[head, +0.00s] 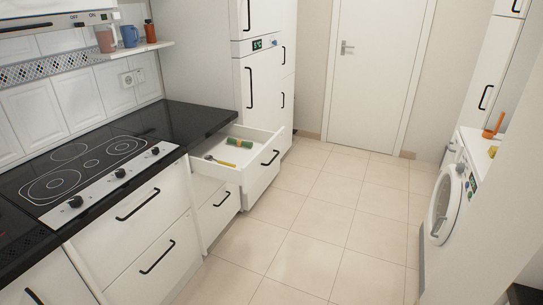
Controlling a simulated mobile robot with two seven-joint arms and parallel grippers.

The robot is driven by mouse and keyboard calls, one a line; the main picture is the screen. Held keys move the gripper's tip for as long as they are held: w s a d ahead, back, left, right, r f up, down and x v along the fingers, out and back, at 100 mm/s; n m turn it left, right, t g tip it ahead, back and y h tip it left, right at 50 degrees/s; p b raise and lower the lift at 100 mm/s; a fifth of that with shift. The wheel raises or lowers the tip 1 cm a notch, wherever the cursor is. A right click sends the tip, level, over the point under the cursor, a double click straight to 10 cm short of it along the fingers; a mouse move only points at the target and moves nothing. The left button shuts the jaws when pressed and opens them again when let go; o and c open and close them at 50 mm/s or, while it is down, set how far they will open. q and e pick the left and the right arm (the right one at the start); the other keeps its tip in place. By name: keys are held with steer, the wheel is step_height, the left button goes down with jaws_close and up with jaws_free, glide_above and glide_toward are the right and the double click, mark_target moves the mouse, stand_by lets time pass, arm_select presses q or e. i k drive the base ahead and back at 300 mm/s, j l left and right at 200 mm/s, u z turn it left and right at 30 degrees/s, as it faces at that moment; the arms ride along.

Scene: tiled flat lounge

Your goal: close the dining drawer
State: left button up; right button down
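The open drawer (262,174) is the top white one under the black counter, just right of the stove. It is pulled well out toward the floor space and has a black bar handle (270,158) on its front. Inside it lie a green and tan roll-like item (240,143) and a utensil with a yellow part (219,161). The drawer below it (219,212) also seems to stand out a little. Neither of my grippers is in view.
The stove (84,170) and black counter (192,118) run along the left. Tall white cabinets (262,80) stand behind the drawer. A closed door (372,70) is at the back. A washing machine (446,205) stands at right. The tiled floor (310,235) between is clear.

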mark_target(250, 164)
steer(key=i+l+u, duration=0.4)
steer(key=i+l, duration=0.4)
steer(key=i, duration=0.3)
steer(key=i+l+u, duration=0.35)
steer(key=i+l, duration=0.6)
steer(key=l, duration=0.15)
